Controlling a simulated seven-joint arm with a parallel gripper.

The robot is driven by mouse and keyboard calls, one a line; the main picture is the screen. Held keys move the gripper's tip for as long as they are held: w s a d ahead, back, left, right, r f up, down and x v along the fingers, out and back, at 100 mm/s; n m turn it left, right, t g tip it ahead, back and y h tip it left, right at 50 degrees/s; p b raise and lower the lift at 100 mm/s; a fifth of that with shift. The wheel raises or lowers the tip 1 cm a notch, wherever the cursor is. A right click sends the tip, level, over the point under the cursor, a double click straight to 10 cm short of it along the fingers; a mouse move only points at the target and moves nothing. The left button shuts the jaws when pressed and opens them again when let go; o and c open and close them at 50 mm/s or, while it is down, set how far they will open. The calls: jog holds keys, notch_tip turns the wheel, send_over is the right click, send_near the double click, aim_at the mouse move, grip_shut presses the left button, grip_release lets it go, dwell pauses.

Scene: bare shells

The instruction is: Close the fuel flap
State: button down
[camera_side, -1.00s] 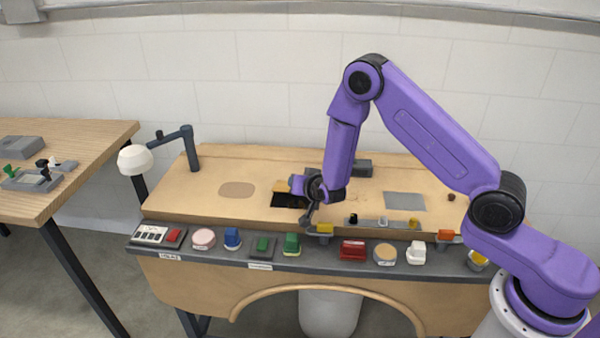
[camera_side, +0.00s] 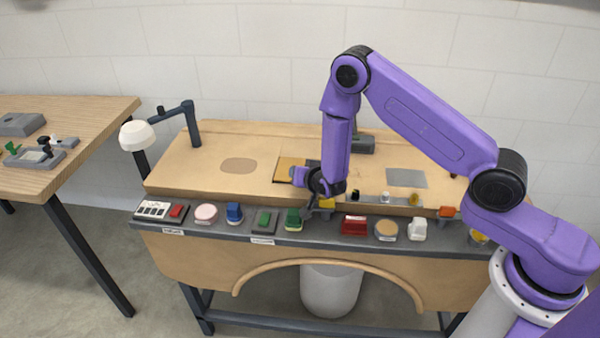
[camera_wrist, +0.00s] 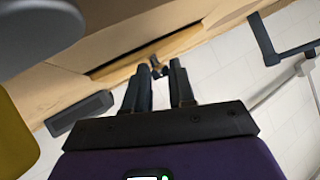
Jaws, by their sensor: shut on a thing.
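A yellow-brown panel, which I take as the fuel flap (camera_side: 289,169), lies at the opening in the middle of the wooden desk top. A dark strip (camera_side: 313,167) shows at its right, beside my arm. My gripper (camera_side: 324,189) is low over the desk, at the panel's right front side; it hides that edge. In the wrist view my gripper (camera_wrist: 160,66) has its two dark fingers a little apart, with a small brown and dark part between the tips. I take that part as the flap's grip; the contact itself is too small to make out.
Along the front ledge stand several coloured switches and buttons, among them a green one (camera_side: 293,219) and a red one (camera_side: 354,225). A dark box (camera_side: 363,144) stands behind my arm. A lamp (camera_side: 137,135) is at the left. The desk's left part is clear.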

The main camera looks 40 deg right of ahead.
jog(key=shift+s+a+f, duration=0.1)
jog(key=shift+s+f, duration=0.15)
jog(key=c, duration=1.1)
grip_release()
jog(key=shift+o, duration=0.6)
jog(key=shift+d, duration=0.2)
jog(key=v, duration=1.1)
jog(key=shift+a+r, duration=0.25)
jog(key=shift+r, duration=0.05)
jog(key=v, duration=0.6)
